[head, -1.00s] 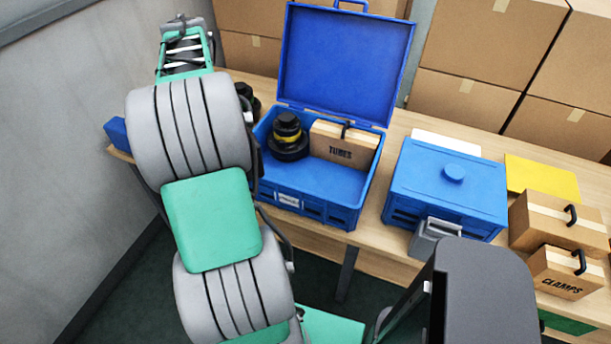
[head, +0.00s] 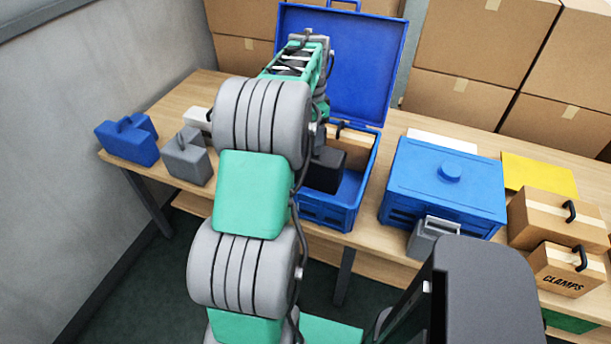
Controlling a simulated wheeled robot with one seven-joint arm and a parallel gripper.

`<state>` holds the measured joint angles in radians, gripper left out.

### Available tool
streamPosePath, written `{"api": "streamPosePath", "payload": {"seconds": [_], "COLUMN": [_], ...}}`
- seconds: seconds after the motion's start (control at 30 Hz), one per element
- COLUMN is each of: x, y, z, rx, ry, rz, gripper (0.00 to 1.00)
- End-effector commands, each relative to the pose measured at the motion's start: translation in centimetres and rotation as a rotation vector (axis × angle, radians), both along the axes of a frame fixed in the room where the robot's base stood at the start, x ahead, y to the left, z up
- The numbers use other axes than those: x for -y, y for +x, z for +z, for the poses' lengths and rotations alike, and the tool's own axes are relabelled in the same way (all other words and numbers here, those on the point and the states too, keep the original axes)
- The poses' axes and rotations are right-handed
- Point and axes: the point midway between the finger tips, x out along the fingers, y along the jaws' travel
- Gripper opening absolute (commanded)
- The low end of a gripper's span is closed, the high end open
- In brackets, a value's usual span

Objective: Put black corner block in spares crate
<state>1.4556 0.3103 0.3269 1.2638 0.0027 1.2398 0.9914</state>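The black corner block (head: 325,168) shows as a dark angular shape at the open blue crate (head: 327,213), below the end of my arm and in front of the crate's cardboard box. Its left side is hidden by my arm. I cannot tell whether it hangs or rests on the crate floor. The crate's lid stands open at the back; I cannot read a label naming it the spares crate. My gripper's fingers are hidden behind my arm, which reaches over the crate's left part.
A blue corner block (head: 127,140) and a grey one (head: 187,157) stand on the table's left. A pale item (head: 198,120) is behind them. To the right are a lidded blue crate (head: 445,180), a grey block (head: 433,240), a yellow sheet (head: 538,175) and cardboard boxes.

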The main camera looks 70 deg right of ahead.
Motion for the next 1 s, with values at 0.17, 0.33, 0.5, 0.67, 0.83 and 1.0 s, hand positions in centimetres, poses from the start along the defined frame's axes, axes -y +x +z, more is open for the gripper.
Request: {"api": "streamPosePath", "payload": {"seconds": [0.17, 0.33, 0.5, 0.67, 0.83, 1.0], "x": [-0.1, -0.1, -0.1, 0.0, 0.0, -0.1], "y": [0.0, 0.0, 0.0, 0.0, 0.0, 0.0], "z": [-3.1, -5.7, -8.8, -9.7, -9.8, -9.9], "rx": [0.0, -0.001, 0.0, 0.0, 0.0, -0.001], "ry": [0.005, 0.004, 0.004, 0.0, 0.0, 0.002], "rz": [-0.001, -0.001, 0.0, 0.0, 0.0, 0.0], "gripper": [0.0, 0.0, 0.0, 0.0, 0.0, 0.74]}}
